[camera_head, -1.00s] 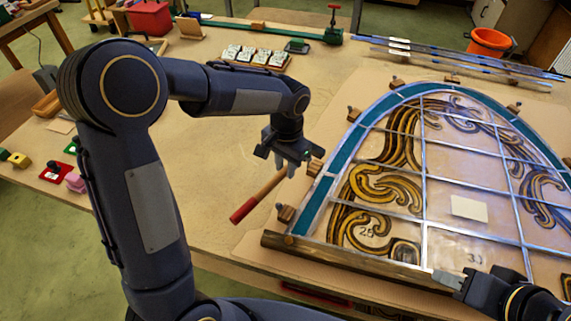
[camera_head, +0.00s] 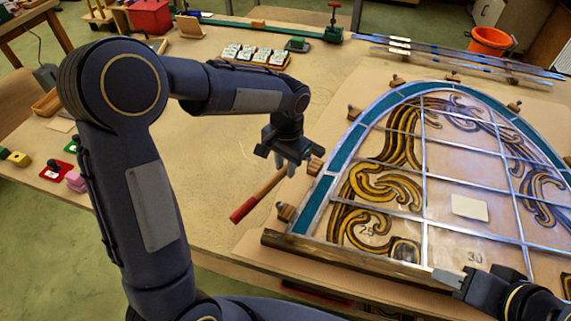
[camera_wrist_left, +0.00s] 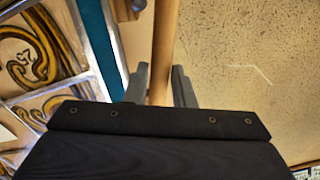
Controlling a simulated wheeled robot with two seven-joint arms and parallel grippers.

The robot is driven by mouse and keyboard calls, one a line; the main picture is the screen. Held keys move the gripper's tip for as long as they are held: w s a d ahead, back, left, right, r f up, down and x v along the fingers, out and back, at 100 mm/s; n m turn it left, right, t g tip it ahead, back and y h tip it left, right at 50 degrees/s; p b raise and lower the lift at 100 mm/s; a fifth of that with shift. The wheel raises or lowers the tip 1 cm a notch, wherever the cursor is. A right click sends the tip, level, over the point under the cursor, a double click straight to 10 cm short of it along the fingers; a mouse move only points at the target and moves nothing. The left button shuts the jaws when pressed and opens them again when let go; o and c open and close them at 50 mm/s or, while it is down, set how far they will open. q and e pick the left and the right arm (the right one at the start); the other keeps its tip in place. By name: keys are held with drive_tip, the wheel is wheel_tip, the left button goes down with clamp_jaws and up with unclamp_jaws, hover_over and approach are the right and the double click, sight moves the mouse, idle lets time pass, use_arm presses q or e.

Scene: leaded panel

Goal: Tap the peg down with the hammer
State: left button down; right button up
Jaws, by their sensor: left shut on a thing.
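The hammer has a wooden handle with a red end (camera_head: 243,210) and lies slantwise just left of the stained-glass panel in the head view. My left gripper (camera_head: 284,165) is shut on its upper handle; the fingers stand either side of the wooden handle (camera_wrist_left: 164,50) in the left wrist view. The hammer's head is hidden by the gripper. Small wooden pegs stand along the panel's edge, one near the lower-left corner (camera_head: 286,212) and one beside my left gripper (camera_head: 315,167). I cannot tell which is the task's peg. My right gripper (camera_head: 447,279) is over the panel's lower edge; its jaws are unclear.
The leaded panel (camera_head: 427,160) fills the right of the table, with a wooden bar (camera_head: 340,258) along its front. Metal strips (camera_head: 460,55) and a tray of white pieces (camera_head: 255,56) lie behind. The table left of the hammer is fairly clear.

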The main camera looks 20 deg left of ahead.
use_arm(q)
drive_tip(key=shift+f, duration=0.15)
wheel_tip(320, 180, down, 4)
drive_tip(key=b, duration=0.3)
drive_tip(key=shift+r, duration=0.55)
drive_tip(key=shift+r+p, duration=1.3)
drive_tip(key=shift+r, duration=0.05)
wheel_tip(320, 180, up, 5)
drive_tip(key=p, duration=0.4)
drive_tip(key=shift+r, duration=0.1)
